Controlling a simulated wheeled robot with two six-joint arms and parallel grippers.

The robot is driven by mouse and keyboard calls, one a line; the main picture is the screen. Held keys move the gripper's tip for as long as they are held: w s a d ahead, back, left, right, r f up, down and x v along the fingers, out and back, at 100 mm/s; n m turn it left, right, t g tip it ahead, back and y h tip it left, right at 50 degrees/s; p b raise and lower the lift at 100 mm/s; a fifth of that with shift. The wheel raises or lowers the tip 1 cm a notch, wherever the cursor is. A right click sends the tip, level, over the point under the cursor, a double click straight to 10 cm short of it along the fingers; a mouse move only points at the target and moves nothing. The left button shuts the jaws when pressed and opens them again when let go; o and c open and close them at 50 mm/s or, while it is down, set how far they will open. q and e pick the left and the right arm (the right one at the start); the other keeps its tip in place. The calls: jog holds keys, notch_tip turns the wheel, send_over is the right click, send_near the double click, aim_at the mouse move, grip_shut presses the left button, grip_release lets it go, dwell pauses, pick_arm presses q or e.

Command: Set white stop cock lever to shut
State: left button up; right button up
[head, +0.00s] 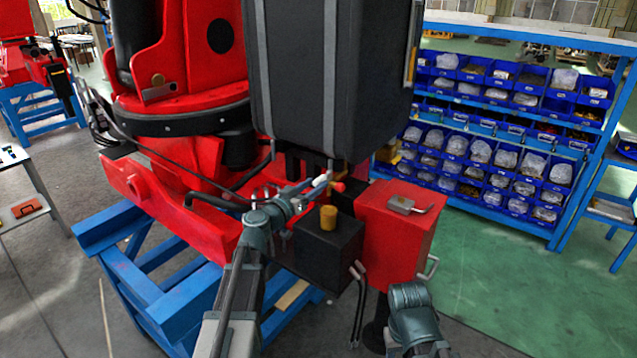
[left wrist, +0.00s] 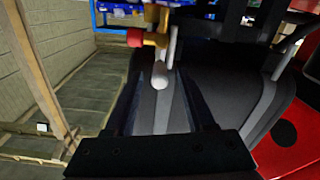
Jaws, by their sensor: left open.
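The white stop cock lever (head: 320,181) shows in the head view at the crane's middle, below the black panel. In the left wrist view the white lever (left wrist: 161,72) points down the picture toward me from a brass valve body (left wrist: 156,14). A red cap (head: 338,187) sits beside the lever; it also shows in the left wrist view (left wrist: 134,37). My left gripper (head: 308,188) is open with its fingertips close to the lever. In the left wrist view the lever's end lines up with the gap between the fingers (left wrist: 164,88). Contact cannot be told. My right gripper is out of view.
A black box (head: 325,252) with a yellow knob (head: 328,217) and a red box (head: 400,240) stand right of my left gripper. The blue stand (head: 160,295) is under the crane. A blue shelf of bins (head: 500,130) is behind. Green floor (head: 510,285) at right is clear.

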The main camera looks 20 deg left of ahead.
aim_at(323, 178)
pick_arm(q)
jog(key=shift+x, duration=1.3)
grip_shut()
dwell(0.5)
